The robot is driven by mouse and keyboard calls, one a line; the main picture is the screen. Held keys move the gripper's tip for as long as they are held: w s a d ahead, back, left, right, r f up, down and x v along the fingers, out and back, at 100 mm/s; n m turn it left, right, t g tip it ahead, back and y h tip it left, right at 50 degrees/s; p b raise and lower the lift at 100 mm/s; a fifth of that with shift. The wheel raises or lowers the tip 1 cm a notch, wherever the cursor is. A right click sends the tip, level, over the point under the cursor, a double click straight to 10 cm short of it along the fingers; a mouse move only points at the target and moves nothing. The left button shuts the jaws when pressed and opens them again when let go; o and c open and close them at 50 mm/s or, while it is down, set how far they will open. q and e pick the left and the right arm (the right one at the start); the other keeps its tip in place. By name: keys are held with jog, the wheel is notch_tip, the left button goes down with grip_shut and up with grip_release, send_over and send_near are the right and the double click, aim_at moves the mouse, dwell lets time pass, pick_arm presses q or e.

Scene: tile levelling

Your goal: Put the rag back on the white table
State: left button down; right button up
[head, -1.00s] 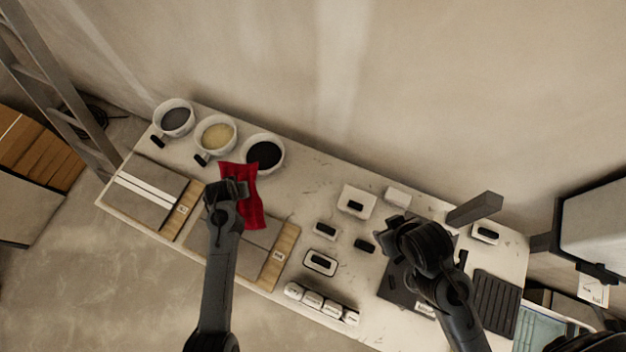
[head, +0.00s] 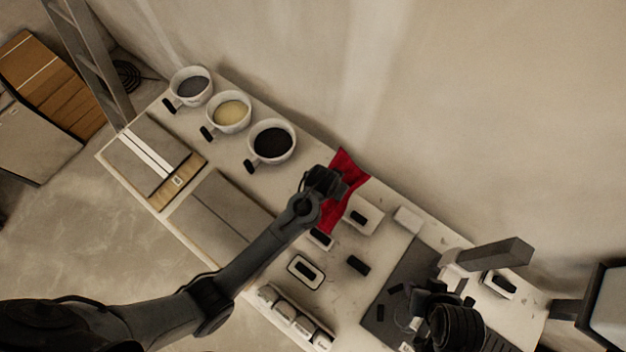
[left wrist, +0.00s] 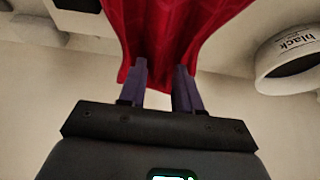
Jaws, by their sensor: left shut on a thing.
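The red rag (head: 345,188) hangs from my left gripper (head: 326,180) over the back middle of the white table (head: 232,172), right of the black bucket. In the left wrist view the rag (left wrist: 165,35) spreads out beyond the fingertips of the left gripper (left wrist: 160,75), which is shut on it. In the head view the gripper and wrist cover part of the rag. I cannot tell how far above the table it hangs. My right gripper (head: 450,262) is over the dark mat at the right; its fingers are too unclear to judge.
Three buckets, grey (head: 191,86), yellow (head: 231,111) and black (head: 271,142), stand along the back left. White blocks with dark handles, one of them (head: 362,216), lie near the rag. A dark mat (head: 400,292) lies at the right. Bare table shows between the black bucket and the rag.

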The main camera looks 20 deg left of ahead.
pick_arm(q)
jog(key=shift+w+a+f, duration=0.55)
jog(key=shift+a+f, duration=1.1)
jog(key=shift+w+a+f, duration=0.5)
jog(key=shift+a+f, duration=1.1)
jog(key=shift+f, duration=0.05)
jog(key=shift+w+a+f, duration=0.55)
jog(key=shift+a+f, duration=1.1)
jog(key=shift+f, duration=0.15)
jog(key=shift+f, duration=0.15)
jog(key=c, duration=0.8)
grip_release()
